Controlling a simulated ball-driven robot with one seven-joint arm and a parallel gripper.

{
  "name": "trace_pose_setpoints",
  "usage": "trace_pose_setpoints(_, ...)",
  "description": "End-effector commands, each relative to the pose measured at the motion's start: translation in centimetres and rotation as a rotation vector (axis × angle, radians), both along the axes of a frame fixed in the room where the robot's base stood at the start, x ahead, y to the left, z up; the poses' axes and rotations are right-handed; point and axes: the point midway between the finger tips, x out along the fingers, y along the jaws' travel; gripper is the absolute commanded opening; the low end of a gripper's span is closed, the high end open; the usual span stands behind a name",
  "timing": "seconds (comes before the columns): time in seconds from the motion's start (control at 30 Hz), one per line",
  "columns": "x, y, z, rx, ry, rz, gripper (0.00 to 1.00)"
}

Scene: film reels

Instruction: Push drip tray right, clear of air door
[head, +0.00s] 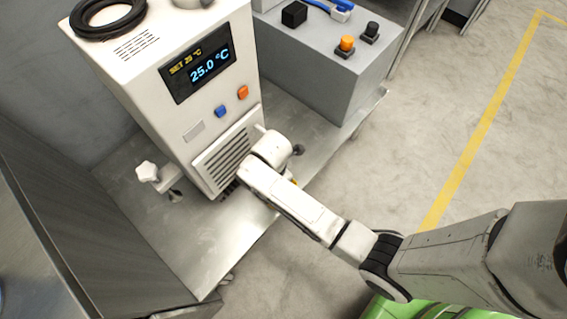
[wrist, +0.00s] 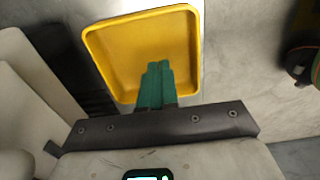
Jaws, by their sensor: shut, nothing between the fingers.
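The yellow drip tray (wrist: 125,45) lies on the metal surface in the wrist view, at the top centre. In the head view my arm hides nearly all of it. My gripper (wrist: 157,68) has its green fingers together, with nothing between them. The fingertips overlap the tray's inside in the wrist view; I cannot tell whether they touch its floor or wall. The louvred panel (head: 228,152), which looks like the air door, is low on the front of the white chiller (head: 150,70). My wrist is in front of its lower right part.
A grey box (head: 325,75) with knobs stands right of the chiller on the metal shelf (head: 170,245). A white star-shaped knob (head: 147,171) is left of the panel. A dark metal cabinet (head: 75,220) stands left. Open floor with a yellow line (head: 480,130) lies right.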

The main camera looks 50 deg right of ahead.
Motion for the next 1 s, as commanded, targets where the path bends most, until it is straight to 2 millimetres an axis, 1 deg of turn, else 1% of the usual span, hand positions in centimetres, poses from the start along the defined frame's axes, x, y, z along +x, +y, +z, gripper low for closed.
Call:
trace_pose_setpoints(0.03,0.0,0.0,-1.5,0.000,0.002,0.000,0.00)
trace_pose_setpoints(0.1,0.0,0.0,-2.7,0.000,0.002,0.000,0.00)
trace_pose_setpoints(0.13,0.0,-0.2,-3.0,0.000,0.000,-0.002,0.00)
trace_pose_setpoints(0.17,0.1,-0.9,-2.6,-0.001,-0.002,-0.006,0.00)
trace_pose_setpoints(0.23,0.0,-2.0,-2.5,0.000,-0.001,-0.006,0.00)
trace_pose_setpoints(0.4,0.0,-3.5,-2.4,0.000,-0.001,-0.002,0.00)
trace_pose_setpoints(0.57,0.0,-4.0,-2.3,0.000,-0.001,-0.002,0.00)
trace_pose_setpoints(0.87,0.0,-4.1,-2.3,0.000,0.000,-0.001,0.00)
trace_pose_setpoints(1.0,0.0,-5.0,-1.9,0.000,0.001,-0.003,0.00)
